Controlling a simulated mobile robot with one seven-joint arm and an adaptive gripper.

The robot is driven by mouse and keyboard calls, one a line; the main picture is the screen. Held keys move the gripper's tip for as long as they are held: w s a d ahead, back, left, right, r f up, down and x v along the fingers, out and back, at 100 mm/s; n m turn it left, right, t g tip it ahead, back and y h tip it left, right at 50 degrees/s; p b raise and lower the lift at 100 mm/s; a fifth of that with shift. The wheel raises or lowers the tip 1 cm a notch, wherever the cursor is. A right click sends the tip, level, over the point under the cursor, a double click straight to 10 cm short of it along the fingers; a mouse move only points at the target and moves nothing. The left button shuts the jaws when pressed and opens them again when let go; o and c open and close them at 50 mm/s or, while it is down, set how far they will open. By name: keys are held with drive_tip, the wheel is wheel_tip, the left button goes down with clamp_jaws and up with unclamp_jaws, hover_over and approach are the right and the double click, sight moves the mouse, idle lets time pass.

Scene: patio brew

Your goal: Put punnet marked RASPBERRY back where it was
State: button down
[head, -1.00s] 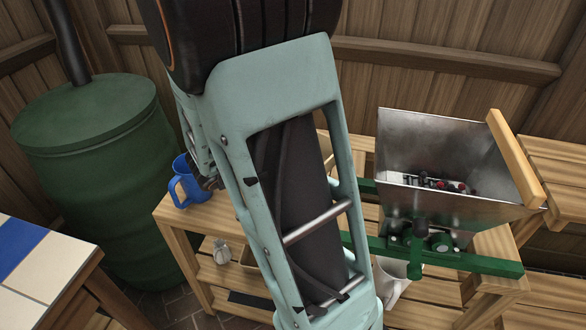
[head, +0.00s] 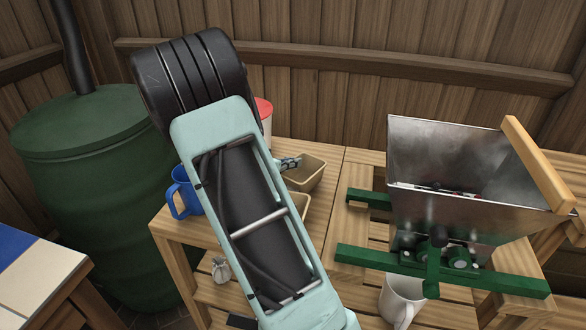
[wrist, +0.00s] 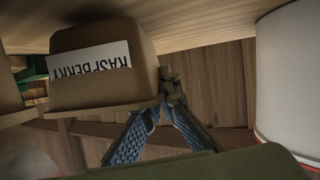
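The tan punnet marked RASPBERRY (wrist: 103,80) is large in the wrist view, its white label upside down in that picture. My gripper (wrist: 167,98) has its fingers close together at the punnet's rim, at the right-hand wall. It looks shut on that wall, with one fingertip partly hidden by the rim. In the head view my gripper (head: 290,162) is at the rim of a tan punnet (head: 307,178) over the left part of the wooden bench. No label can be read there. I cannot tell whether the punnet's base touches the bench.
Another tan punnet (head: 296,207) is close in front, partly behind my arm. A red-topped white container (head: 265,115) stands behind, and a blue mug (head: 183,192) to the left. The metal hopper (head: 445,165) with green frame stands right. Bare bench (head: 335,200) lies between.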

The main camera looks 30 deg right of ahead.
drive_tip(key=shift+f, duration=0.35)
drive_tip(key=shift+f, duration=0.15)
drive_tip(key=c, duration=2.2)
unclamp_jaws()
drive_tip(key=shift+o, duration=0.2)
drive_tip(key=shift+a+r, duration=0.2)
drive_tip(key=shift+r, duration=0.1)
drive_tip(key=p+v, duration=0.3)
drive_tip(key=v, duration=0.8)
drive_tip(key=shift+a+p, duration=0.25)
drive_tip(key=shift+p, duration=0.1)
